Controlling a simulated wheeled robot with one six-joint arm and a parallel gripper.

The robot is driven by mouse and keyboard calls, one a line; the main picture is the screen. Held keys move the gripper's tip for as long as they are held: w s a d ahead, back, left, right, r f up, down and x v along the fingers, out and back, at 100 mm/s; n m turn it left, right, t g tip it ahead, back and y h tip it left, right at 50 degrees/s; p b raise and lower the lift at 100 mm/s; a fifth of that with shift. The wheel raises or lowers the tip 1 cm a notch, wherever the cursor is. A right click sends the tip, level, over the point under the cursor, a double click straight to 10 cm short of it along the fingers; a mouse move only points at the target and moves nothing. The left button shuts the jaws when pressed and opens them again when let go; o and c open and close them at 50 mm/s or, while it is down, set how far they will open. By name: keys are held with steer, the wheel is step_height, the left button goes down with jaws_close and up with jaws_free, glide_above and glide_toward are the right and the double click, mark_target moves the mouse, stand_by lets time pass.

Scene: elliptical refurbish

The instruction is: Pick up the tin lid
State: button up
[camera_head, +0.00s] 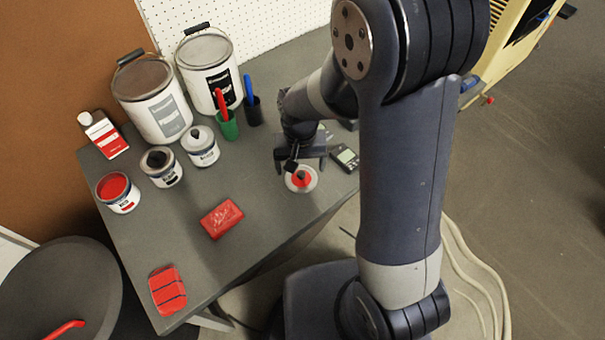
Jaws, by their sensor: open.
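A small round pale disc with a red centre and a dark spot on it, which looks like the tin lid (301,184), lies on the grey table near its right edge. My gripper (299,166) is just above and behind it, pointing down, with its jaws open. Part of the disc's far side is hidden by the gripper. I cannot tell whether a fingertip touches it. An open tin of red paint (118,192) stands at the table's left side.
Two small tins (162,167) (201,147), two large paint buckets (152,100) (209,72), a red-and-white bottle (104,135) and green and dark cups (228,125) (253,112) stand behind. A dark device (345,157) lies right of my gripper.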

mark_target(301, 175)
steer(key=shift+o, duration=0.7)
steer(key=shift+w+d+f, duration=0.15)
steer(key=shift+w+f, duration=0.05)
steer(key=shift+f, duration=0.1)
steer(key=shift+o, duration=0.8)
steer(key=shift+f, duration=0.3)
steer(key=shift+s+f, duration=0.1)
steer(key=shift+f, duration=2.1)
steer(key=shift+c, duration=0.2)
steer(key=c, duration=0.9)
